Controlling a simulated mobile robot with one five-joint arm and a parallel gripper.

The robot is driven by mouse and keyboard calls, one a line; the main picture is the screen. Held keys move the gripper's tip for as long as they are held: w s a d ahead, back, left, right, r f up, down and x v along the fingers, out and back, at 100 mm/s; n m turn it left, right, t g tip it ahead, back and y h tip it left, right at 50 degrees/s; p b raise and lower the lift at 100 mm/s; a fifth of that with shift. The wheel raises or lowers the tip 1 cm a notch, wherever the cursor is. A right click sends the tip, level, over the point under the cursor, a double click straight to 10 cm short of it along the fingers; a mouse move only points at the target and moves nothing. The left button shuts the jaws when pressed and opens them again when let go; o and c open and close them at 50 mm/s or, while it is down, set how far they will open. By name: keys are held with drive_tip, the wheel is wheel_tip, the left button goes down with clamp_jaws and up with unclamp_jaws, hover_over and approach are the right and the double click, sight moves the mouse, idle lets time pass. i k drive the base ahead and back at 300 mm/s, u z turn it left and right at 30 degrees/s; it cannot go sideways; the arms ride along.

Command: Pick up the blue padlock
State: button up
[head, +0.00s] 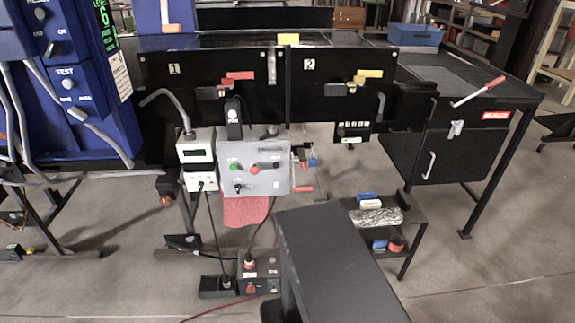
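I cannot pick out a blue padlock for certain. A small blue item (313,162) hangs at the right side of the grey control box (262,178), next to a small red item (301,164); it is too small to tell its shape. Other blue pieces lie on a low shelf at the right: one on its top (366,198) and one on its lower level (379,245). A black link of my own arm fills the bottom middle of the head view. My gripper's fingers do not show.
A black workbench (210,68) has numbered panels and colored handles. A white boxed device (197,158) stands beside the control box. A blue cabinet (70,50) is at the left, a black cabinet (455,150) at the right. Cables run to a floor box (260,272). Floor at bottom right is clear.

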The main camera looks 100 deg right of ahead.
sight(311, 162)
drive_tip(key=u, duration=0.15)
drive_tip(key=k, duration=2.75)
drive_tip(key=z, duration=1.1)
drive_tip(key=i, duration=1)
drive_tip(key=u, duration=0.05)
